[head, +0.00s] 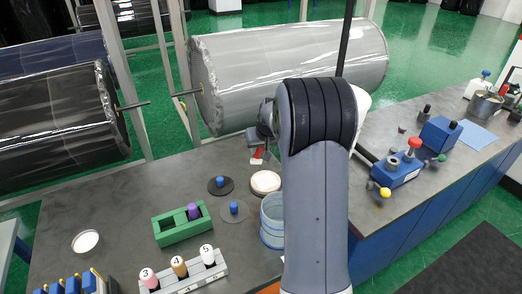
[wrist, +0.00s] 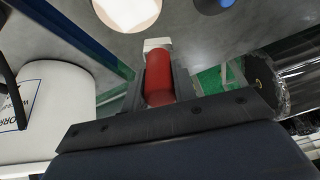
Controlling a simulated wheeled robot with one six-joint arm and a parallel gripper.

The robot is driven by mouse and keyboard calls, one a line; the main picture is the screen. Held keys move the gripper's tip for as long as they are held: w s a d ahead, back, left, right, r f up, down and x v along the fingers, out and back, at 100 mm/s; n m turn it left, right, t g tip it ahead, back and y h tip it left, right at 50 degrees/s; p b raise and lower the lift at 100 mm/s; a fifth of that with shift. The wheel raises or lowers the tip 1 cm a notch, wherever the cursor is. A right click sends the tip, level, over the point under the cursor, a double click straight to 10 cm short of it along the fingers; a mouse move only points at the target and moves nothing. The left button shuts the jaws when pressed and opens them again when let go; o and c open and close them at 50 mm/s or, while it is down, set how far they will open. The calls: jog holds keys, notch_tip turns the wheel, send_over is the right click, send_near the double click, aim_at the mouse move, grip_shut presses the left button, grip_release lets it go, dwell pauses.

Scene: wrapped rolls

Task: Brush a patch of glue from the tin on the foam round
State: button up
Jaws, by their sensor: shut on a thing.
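My gripper (head: 258,146) is shut on a short red brush-like handle (wrist: 159,80) with a white end (wrist: 156,44). In the head view the red piece (head: 257,157) hangs above the bench, its white end apart from the things below. A round thing with a cream top and brown rim (head: 265,182) stands below and near it; it also shows at the top of the wrist view (wrist: 127,10). A white round with a pale rim (head: 85,241) lies at the bench's left. I cannot tell for sure which is the tin and which the foam round.
Two dark discs with blue knobs (head: 217,188) (head: 236,213), a blue-banded container (head: 271,225), a green block (head: 171,232) with a purple peg and a numbered rack (head: 190,276) crowd the bench. Wrapped rolls (head: 290,70) stand behind. Bare bench lies at the left.

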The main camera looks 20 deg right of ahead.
jog(key=shift+r+p, duration=0.55)
jog(key=shift+r, duration=0.75)
